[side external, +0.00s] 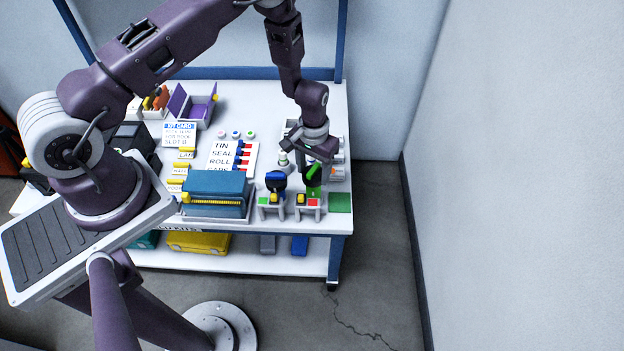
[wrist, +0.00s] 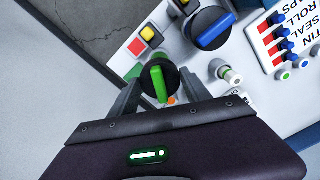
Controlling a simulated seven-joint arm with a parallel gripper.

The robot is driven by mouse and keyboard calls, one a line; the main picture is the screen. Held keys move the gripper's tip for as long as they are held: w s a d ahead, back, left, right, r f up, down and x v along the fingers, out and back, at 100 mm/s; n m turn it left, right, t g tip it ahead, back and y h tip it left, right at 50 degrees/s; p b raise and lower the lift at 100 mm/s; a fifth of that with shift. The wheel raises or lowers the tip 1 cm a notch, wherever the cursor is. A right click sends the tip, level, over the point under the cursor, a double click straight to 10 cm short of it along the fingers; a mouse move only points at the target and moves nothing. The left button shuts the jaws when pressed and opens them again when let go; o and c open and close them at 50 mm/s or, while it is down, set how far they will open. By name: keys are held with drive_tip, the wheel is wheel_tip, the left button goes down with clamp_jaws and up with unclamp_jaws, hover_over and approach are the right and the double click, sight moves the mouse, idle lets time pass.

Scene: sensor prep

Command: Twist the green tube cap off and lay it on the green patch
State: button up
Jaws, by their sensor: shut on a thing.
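The green tube cap (wrist: 160,80) is a dark round body with a raised green bar across its top. My gripper (wrist: 157,88) is shut on it, one finger on each side. In the side external view the green cap (side external: 314,170) shows under my gripper (side external: 312,164), above the stand at the table's front right. The fingers partly hide it there, and I cannot tell whether it is still on its tube. The green patch (side external: 340,203) lies flat and bare on the table, right of that stand.
A blue-topped cap (side external: 275,181) stands just left of the green one, on its own stand with coloured squares and a yellow button. A small white-capped vial (side external: 283,160) is close behind. A blue box (side external: 215,190) is further left. The table's right edge is near.

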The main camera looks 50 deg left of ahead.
drive_tip(key=shift+r, duration=1.2)
drive_tip(key=shift+r, duration=0.15)
wheel_tip(320, 180, up, 4)
drive_tip(key=shift+r, duration=0.2)
drive_tip(key=w+d+n, duration=0.3)
drive_tip(key=w+d, duration=0.2)
drive_tip(key=w, duration=0.1)
drive_tip(key=shift+f, duration=9.2)
